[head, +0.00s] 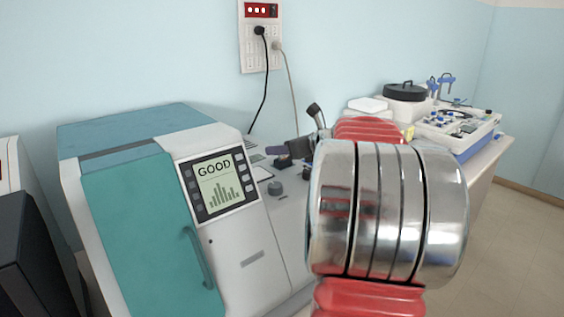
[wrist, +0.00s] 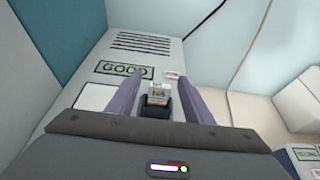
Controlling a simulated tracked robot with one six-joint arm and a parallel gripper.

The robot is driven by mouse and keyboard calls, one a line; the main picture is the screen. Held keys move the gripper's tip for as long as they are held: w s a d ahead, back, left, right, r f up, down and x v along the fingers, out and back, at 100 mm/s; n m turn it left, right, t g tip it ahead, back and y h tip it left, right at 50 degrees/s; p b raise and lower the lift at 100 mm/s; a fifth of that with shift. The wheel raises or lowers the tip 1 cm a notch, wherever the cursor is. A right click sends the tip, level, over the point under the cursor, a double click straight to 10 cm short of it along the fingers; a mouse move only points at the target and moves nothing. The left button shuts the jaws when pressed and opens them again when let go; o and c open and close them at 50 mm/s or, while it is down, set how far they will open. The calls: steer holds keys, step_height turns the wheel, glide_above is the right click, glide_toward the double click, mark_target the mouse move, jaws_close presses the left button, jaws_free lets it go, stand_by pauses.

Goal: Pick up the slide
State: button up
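The slide (wrist: 159,92) shows in the wrist view as a small pale piece with dark lettering. It sits in or on a small dark blue holder (wrist: 155,110) on a white surface. My gripper (wrist: 161,78) is open, its two purple-grey fingers on either side of the slide, with a gap visible on each side. Whether the fingertips are level with the slide or above it I cannot tell. In the head view my arm covers much of this area, and I cannot make out the slide there.
In the head view, a teal and white machine (head: 150,215) reads GOOD. A black-lidded container (head: 405,92) and a blue-white instrument (head: 470,135) stand at the back right.

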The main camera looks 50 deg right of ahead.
steer(key=c, duration=1.1)
steer(key=shift+r, duration=0.15)
step_height(320, 180, up, 10)
steer(key=shift+f, duration=0.15)
stand_by(0.4)
